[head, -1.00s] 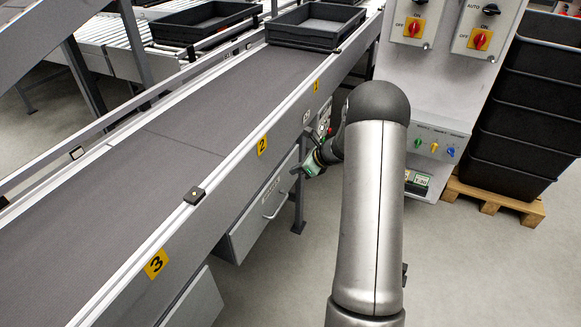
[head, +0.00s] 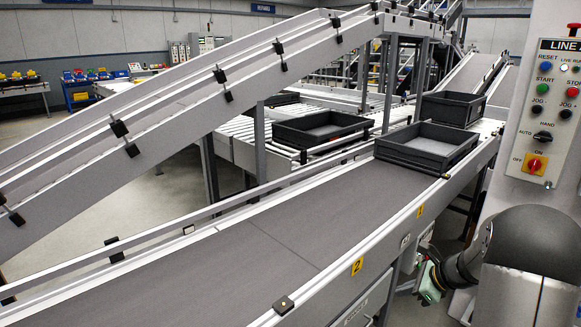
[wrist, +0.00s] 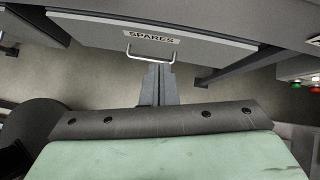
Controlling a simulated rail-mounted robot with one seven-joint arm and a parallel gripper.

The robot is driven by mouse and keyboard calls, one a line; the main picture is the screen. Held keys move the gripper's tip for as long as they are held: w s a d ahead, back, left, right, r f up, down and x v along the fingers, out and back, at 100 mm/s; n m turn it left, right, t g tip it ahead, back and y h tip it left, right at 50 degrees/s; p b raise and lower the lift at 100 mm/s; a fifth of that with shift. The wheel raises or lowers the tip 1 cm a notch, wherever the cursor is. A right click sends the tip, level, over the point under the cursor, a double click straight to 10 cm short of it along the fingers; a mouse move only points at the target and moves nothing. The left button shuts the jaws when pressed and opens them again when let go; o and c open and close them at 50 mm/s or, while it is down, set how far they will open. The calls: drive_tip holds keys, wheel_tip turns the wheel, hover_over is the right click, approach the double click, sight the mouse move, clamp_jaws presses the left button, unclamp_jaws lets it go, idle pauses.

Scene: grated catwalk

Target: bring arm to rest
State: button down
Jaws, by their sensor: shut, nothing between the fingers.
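My gripper (head: 430,288) is at the lower right of the head view, beside the near side of the conveyor, partly cut off from clear sight by my own arm. In the wrist view my gripper (wrist: 158,74) shows its two fingers pressed together, with nothing between them. They point toward a grey drawer (wrist: 190,55) with a metal handle and a SPARES label. The fingertips appear apart from the drawer; the exact gap is hard to tell.
The conveyor belt (head: 225,265) is bare in front. A dark tray (head: 425,148) sits farther up it, with another tray (head: 450,108) behind. A control panel (head: 545,110) stands at the right, close to my arm. Grey floor (wrist: 105,85) shows below the drawer.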

drive_tip(key=s+a+r+n+g+h+p, duration=0.2)
drive_tip(key=s+a+r+n+g+p, duration=0.2)
drive_tip(key=s+a+r+n+p, duration=0.8)
drive_tip(key=s+a+r+n+h, duration=0.1)
drive_tip(key=s+a+r+n, duration=0.1)
drive_tip(key=s+r+n, duration=0.1)
drive_tip(key=s+a+r+n+h+p, duration=0.1)
drive_tip(key=s+a+r+n, duration=0.2)
drive_tip(key=s+n, duration=0.3)
drive_tip(key=s+a+r+n+g+h+p, duration=0.1)
drive_tip(key=s+a+r+n, duration=0.2)
drive_tip(key=s, duration=0.4)
drive_tip(key=shift+s+r+n+h, duration=0.4)
drive_tip(key=shift+r+n, duration=0.15)
drive_tip(key=shift+n, duration=0.15)
wheel_tip(320, 180, down, 8)
drive_tip(key=d+b, duration=0.1)
drive_tip(key=b, duration=0.6)
drive_tip(key=shift+d+r+g, duration=0.2)
drive_tip(key=shift+g, duration=0.1)
